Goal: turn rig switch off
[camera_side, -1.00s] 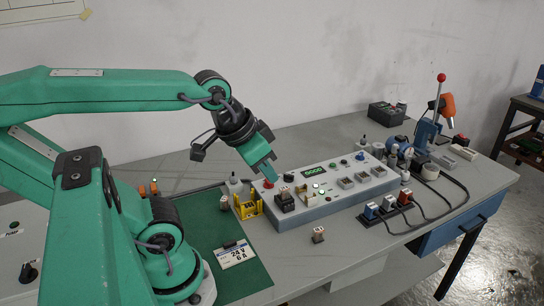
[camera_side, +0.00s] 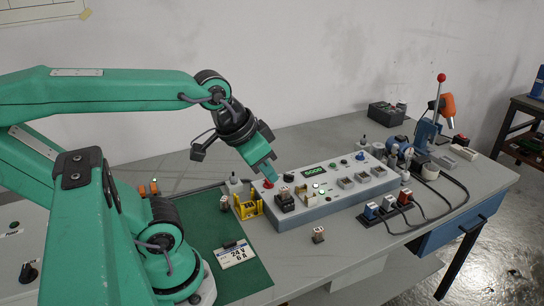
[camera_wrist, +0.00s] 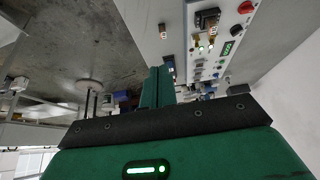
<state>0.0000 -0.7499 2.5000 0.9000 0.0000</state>
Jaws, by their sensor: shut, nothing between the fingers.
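The grey rig box (camera_side: 318,211) has a pale top panel with a lit green display (camera_side: 313,171), several buttons, sockets and knobs. A red button or knob (camera_side: 268,184) is at its left end, and it also shows in the wrist view (camera_wrist: 245,7). A blue knob (camera_side: 360,156) is on the panel's far edge. I cannot tell which control is the rig switch. My gripper (camera_side: 273,179) is shut and empty, tilted down over the panel's left end, close to the red control. Contact cannot be told. In the wrist view my closed fingers (camera_wrist: 157,84) show beside the panel.
A white cabinet with a black knob (camera_side: 28,272) is far left.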

